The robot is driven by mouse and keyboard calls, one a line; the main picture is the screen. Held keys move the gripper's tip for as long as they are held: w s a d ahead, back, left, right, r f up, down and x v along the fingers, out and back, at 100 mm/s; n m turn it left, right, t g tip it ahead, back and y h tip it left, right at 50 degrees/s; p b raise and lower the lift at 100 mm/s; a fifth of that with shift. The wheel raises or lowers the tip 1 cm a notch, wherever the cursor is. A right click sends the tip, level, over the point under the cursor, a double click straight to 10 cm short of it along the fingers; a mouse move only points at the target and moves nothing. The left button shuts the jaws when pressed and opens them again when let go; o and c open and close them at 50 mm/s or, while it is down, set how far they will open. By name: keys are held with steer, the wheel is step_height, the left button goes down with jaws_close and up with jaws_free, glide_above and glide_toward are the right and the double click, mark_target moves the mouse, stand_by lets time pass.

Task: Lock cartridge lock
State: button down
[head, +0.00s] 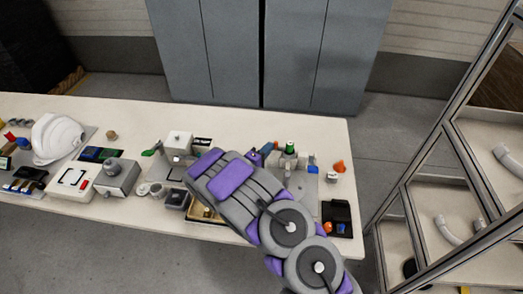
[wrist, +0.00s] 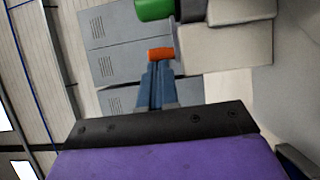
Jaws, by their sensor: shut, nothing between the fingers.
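My gripper (wrist: 158,72) is shut and empty in the wrist view, its blue-grey fingers together. A small orange-red piece (wrist: 160,54) is right at the fingertips; I cannot tell if they touch it. A green cylinder (wrist: 155,9) lies beyond, next to a pale grey block (wrist: 240,10). In the head view my gripper (head: 268,148) is at the left side of a grey fixture with a green-topped part (head: 290,147). My arm hides part of this fixture. I cannot tell for certain which part is the cartridge lock.
The long white table (head: 232,118) holds a white helmet (head: 58,138), a grey boxy device (head: 117,178) and a white block device (head: 178,143).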

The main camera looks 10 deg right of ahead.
steer(key=shift+s+d+r, duration=0.1)
steer(key=shift+d, duration=0.3)
steer(key=s+a+p, duration=0.2)
steer(key=s+a, duration=0.4)
steer(key=a, duration=0.5)
steer(key=shift+s+a, duration=0.2)
steer(key=shift+s, duration=0.2)
steer(key=shift+a, duration=0.1)
